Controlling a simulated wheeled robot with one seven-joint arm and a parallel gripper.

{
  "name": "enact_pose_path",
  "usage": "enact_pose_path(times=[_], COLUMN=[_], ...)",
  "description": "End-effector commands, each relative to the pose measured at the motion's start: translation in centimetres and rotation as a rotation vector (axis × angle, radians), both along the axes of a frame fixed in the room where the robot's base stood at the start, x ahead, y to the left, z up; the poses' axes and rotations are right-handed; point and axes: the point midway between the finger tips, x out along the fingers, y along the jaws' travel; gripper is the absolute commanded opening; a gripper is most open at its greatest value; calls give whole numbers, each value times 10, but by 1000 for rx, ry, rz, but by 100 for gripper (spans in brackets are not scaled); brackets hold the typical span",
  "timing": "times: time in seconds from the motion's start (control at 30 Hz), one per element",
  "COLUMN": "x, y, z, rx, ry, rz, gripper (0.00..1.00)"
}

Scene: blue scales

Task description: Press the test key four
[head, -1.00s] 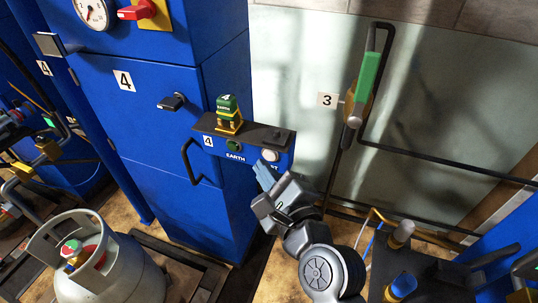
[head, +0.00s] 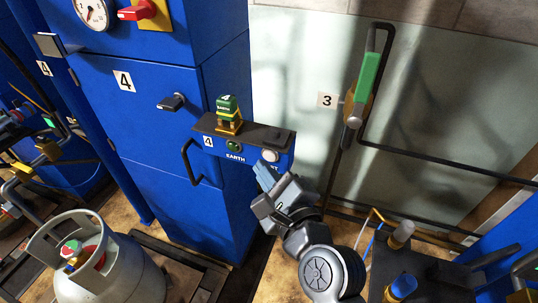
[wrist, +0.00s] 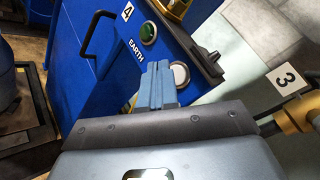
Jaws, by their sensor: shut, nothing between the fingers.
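The test key four is a round white button (head: 270,156) on the front of a blue box marked 4, under a dark shelf. Its label is partly hidden, with only "ST" showing. My gripper (head: 261,168) is shut and empty, its blue fingers just below and in front of the button. In the wrist view the button (wrist: 180,75) shows just right of the fingertips (wrist: 158,66). I cannot tell whether they touch it.
A green lamp (head: 234,146) labelled EARTH sits left of the button. A green and yellow block (head: 229,115) stands on the shelf (head: 215,126). A black handle (head: 191,162) sticks out at left. A grey gas cylinder (head: 125,275) stands at lower left.

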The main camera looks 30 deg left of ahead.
Motion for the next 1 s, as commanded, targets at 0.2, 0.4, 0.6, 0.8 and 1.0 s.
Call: enact_pose_path(times=[0.2,0.4,0.6,0.8,1.0], x=[0,0,1,6,8], y=[0,0,0,1,2], z=[0,0,0,0,0], rx=[0,0,0,0,-1], ry=[0,0,0,0,-1], rz=[0,0,0,-1,0], gripper=[0,0,0,0,0])
